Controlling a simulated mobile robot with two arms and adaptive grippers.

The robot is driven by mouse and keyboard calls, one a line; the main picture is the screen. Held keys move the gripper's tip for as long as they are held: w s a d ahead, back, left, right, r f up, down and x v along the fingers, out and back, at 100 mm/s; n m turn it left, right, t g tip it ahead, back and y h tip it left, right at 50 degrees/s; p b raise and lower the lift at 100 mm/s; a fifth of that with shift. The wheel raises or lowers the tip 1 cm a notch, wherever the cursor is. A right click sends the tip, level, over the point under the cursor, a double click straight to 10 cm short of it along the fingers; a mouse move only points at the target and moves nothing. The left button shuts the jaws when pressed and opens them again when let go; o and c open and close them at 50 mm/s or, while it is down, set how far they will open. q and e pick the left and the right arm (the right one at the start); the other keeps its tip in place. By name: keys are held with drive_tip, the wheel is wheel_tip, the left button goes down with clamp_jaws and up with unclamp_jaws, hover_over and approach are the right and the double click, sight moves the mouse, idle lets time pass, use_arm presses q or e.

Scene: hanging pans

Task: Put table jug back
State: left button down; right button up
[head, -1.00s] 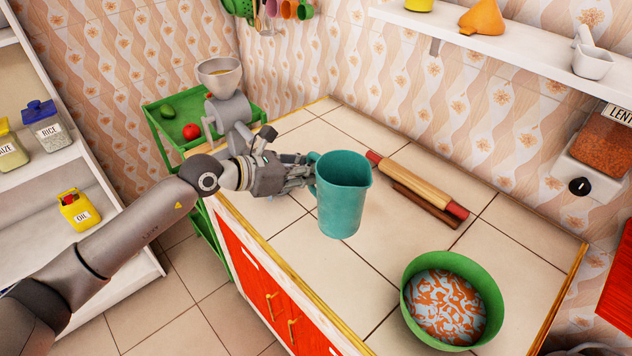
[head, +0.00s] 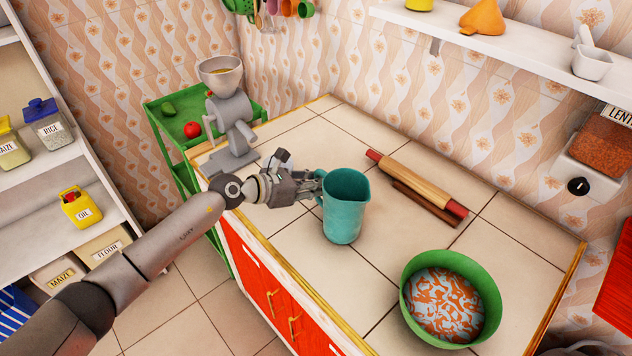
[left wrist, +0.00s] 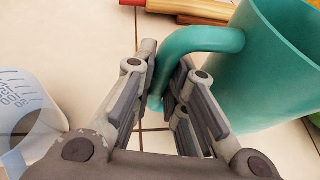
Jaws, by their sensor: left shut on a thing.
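The teal jug (head: 344,212) is upright over the tiled counter (head: 300,258), near its middle. I cannot tell for sure whether its base touches the tiles. My left gripper (head: 312,186) reaches in from the left and is shut on the jug's handle. In the left wrist view, the handle (left wrist: 205,40) passes between the fingers of the gripper (left wrist: 162,95), with the jug's body to the right. The right gripper is in no view.
A rolling pin (head: 415,182) lies behind the jug. A green bowl (head: 408,290) stands at front right. A grey grinder (head: 230,125) stands at the counter's back left corner. A clear measuring cup (left wrist: 30,120) shows in the left wrist view. Bare tiles lie around the jug.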

use_arm(q)
drive_tip(key=shift+r, duration=0.1)
drive_tip(key=shift+f, duration=0.2)
drive_tip(key=c, duration=1.5)
unclamp_jaws()
drive_tip(key=shift+r, duration=0.2)
drive_tip(key=shift+b+v, duration=1.1)
drive_tip(key=shift+v, duration=4.9)
